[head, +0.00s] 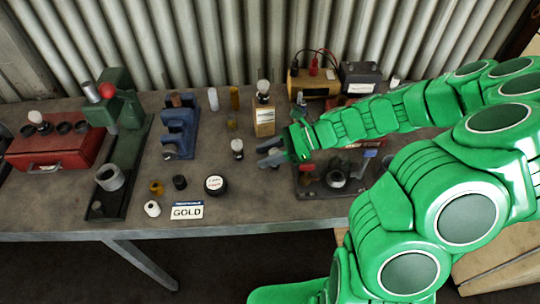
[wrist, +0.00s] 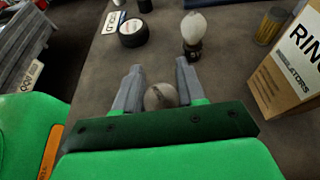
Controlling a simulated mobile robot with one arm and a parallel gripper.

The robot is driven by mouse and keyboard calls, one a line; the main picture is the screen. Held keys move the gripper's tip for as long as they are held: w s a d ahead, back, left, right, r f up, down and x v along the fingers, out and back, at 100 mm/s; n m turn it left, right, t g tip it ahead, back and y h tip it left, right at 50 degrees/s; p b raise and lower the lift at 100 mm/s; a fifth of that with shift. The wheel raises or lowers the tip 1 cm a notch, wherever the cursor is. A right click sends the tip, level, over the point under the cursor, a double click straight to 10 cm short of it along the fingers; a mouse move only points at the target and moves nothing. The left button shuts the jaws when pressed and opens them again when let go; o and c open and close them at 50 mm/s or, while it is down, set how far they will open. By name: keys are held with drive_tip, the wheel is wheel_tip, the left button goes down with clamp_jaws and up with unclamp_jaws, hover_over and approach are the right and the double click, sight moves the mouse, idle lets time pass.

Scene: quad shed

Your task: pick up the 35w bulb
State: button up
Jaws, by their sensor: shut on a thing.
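My gripper (head: 272,157) is over the bench, just right of a standing bulb. In the wrist view its two grey fingers (wrist: 160,88) are shut on a round, greyish bulb (wrist: 160,96) with a small dark marking that I cannot read. The rest of the held bulb is hidden by the gripper, and I cannot make it out in the head view. Another white bulb with a dark base (head: 237,148) stands upright on the bench, apart from the fingers; it also shows in the wrist view (wrist: 194,27). I cannot read a wattage on either.
A cardboard insulator box (head: 264,121) with a bulb (head: 263,88) on top stands close behind my gripper. A black round tin (head: 215,185) and a GOLD card (head: 187,212) lie front left. The bench's front middle is clear.

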drive_tip(key=shift+r, duration=0.65)
drive_tip(key=s+d+r, duration=0.3)
drive_tip(key=s+r, duration=0.8)
drive_tip(key=s, duration=0.2)
drive_tip(key=shift+s+d+r, duration=0.15)
drive_tip(key=shift+s+d, duration=0.05)
drive_tip(key=shift+r, duration=0.1)
